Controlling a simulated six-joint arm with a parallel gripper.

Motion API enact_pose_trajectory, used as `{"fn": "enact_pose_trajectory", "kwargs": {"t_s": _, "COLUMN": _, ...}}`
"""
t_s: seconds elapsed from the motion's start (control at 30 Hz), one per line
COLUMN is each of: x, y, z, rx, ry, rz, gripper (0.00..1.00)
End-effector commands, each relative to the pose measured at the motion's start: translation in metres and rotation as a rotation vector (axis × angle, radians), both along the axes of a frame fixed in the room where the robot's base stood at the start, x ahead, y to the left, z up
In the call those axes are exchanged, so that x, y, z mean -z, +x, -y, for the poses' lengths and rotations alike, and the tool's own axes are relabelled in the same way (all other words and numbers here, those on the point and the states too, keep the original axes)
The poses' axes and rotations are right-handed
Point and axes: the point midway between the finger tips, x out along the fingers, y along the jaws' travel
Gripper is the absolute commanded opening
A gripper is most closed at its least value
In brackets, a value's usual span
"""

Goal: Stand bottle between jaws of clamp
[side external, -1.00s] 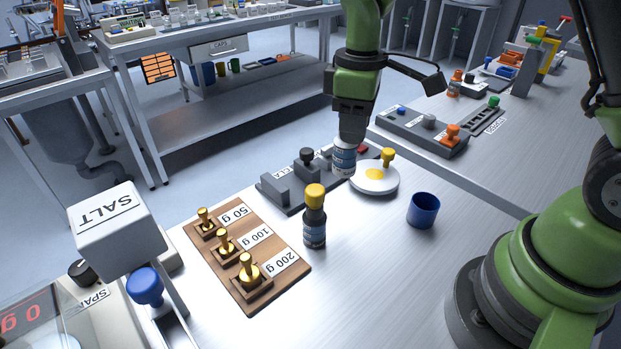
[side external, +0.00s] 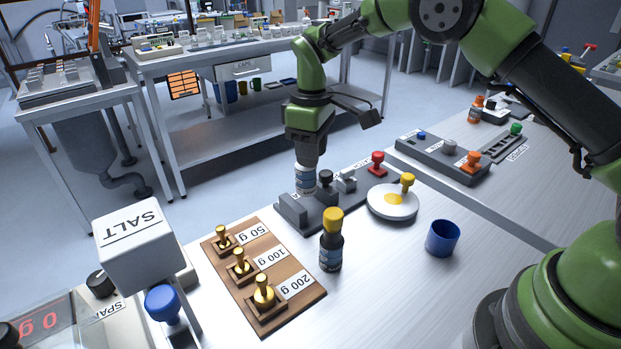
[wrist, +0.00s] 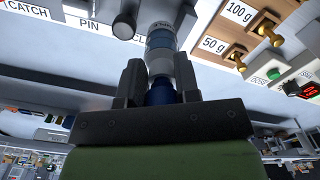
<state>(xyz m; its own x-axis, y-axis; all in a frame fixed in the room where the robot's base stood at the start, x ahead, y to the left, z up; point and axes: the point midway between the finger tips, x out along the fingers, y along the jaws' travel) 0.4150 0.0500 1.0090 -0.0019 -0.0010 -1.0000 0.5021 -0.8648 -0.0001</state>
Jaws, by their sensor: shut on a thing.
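A bottle with a white and blue label (side external: 306,180) hangs upright from my gripper (side external: 305,160). In the wrist view its blue cap (wrist: 160,92) sits between the two fingers of my gripper (wrist: 160,82), which are shut on it. The grey clamp (side external: 293,209), with blocky jaws and a black knob (side external: 326,178), stands on the near bench just below and in front of the bottle. The bottle's lower end is close to the jaw blocks. I cannot tell whether it is between them or behind them.
A dark bottle with a yellow cap (side external: 331,245) stands before the clamp. A white dish with a yellow knob (side external: 393,203) and a blue cup (side external: 442,238) are to the right. A wooden weight board (side external: 262,270) is at left. A red knob (side external: 377,160) stands behind.

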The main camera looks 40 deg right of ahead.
Motion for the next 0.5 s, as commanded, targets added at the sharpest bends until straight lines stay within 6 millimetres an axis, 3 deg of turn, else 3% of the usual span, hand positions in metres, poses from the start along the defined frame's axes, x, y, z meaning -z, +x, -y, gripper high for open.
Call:
{"fn": "enact_pose_trajectory", "kwargs": {"t_s": 0.3, "x": 0.041, "y": 0.000, "z": 0.000, "rx": 0.001, "ry": -0.002, "rz": -0.001, "gripper": 0.00}}
{"fn": "enact_pose_trajectory", "kwargs": {"t_s": 0.5, "x": 0.047, "y": 0.000, "z": 0.000, "rx": 0.001, "ry": 0.000, "rz": 0.004, "gripper": 0.00}}
